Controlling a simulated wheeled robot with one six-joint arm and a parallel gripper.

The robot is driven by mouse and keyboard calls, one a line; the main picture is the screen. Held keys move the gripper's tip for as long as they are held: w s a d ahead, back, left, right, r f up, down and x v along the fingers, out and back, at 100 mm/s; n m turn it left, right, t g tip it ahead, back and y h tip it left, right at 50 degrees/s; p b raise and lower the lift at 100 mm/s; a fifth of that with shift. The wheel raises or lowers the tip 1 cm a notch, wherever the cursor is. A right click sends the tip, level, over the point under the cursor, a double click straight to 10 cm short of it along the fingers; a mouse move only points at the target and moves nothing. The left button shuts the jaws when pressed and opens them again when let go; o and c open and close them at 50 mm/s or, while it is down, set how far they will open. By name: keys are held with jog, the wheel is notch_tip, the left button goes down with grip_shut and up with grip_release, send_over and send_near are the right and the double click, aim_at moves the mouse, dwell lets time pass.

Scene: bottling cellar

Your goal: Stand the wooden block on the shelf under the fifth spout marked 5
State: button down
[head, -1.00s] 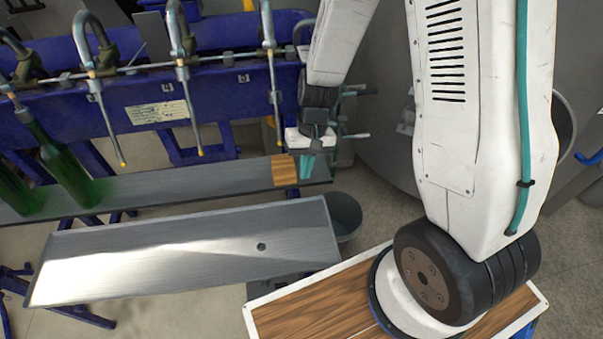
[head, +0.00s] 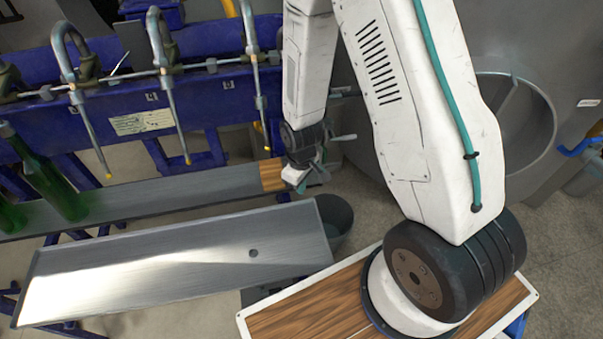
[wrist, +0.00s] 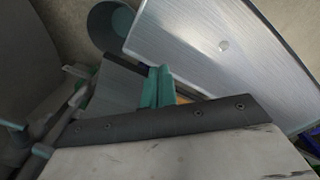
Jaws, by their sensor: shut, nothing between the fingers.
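The wooden block (head: 272,174) stands near the right end of the long grey shelf (head: 160,193). In the head view it shows just below the yellow tip of the rightmost visible spout (head: 258,100). The spout's number is too small to read. My gripper (head: 312,182) is at the shelf's right end, to the right of the block and apart from it as far as I can tell. Its teal fingers (wrist: 156,86) are shut and empty in the wrist view. A small orange-brown patch beside them there may be the block, mostly hidden behind the gripper body.
Two more spouts (head: 170,90) hang to the left, and green bottles (head: 50,180) stand on the shelf's left part. A sloped metal tray (head: 170,262) lies in front of the shelf. A grey bucket (head: 335,215) is beside the tray's right end, below my gripper.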

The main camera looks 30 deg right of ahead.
aim_at(272, 175)
jog(key=shift+w+a+r, duration=0.1)
jog(key=shift+w+a, duration=0.4)
jog(key=shift+w, duration=0.4)
jog(key=shift+w+a+r, duration=0.1)
jog(key=shift+w+a, duration=0.4)
jog(key=shift+w, duration=0.35)
jog(key=shift+w+a, duration=0.25)
jog(key=shift+w, duration=0.2)
jog(key=shift+w+a, duration=0.2)
jog(key=shift+w, duration=0.25)
